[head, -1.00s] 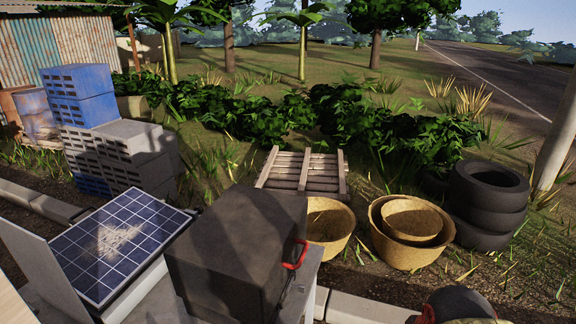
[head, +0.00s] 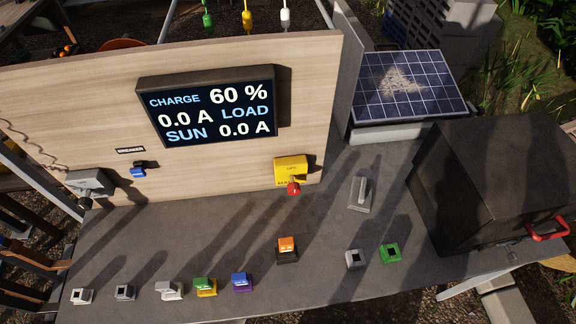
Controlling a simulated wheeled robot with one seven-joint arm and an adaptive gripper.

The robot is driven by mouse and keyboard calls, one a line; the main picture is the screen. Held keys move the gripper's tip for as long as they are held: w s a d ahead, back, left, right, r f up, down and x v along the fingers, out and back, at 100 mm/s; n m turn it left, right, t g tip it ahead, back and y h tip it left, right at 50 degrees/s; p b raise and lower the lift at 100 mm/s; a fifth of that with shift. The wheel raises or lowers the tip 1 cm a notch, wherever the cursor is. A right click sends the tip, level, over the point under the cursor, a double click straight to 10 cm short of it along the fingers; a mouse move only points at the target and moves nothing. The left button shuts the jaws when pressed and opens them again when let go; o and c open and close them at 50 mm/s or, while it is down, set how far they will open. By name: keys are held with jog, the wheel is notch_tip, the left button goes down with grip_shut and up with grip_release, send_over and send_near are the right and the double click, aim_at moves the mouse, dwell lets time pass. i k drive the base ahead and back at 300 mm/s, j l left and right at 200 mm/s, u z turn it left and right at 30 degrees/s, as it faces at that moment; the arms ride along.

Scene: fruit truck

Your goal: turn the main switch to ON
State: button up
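The main switch is a yellow box (head: 290,168) with a red knob (head: 293,188) at its lower edge, low on the right part of the upright wooden panel (head: 225,130). Lettering on the box is partly hidden by the knob, and I cannot read the knob's setting for sure. A dark display (head: 207,108) on the panel reads charge 60 %, 0.0 A load and sun 0.0 A. My gripper is not in view.
The grey bench (head: 130,235) holds several small coloured connectors along its front, including an orange one (head: 287,246) and a green one (head: 390,253). A grey lever piece (head: 361,194) stands right of the switch. A dark box (head: 490,180) and solar panel (head: 408,84) are at right.

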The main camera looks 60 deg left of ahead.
aim_at(293, 187)
jog(key=u, duration=2.3)
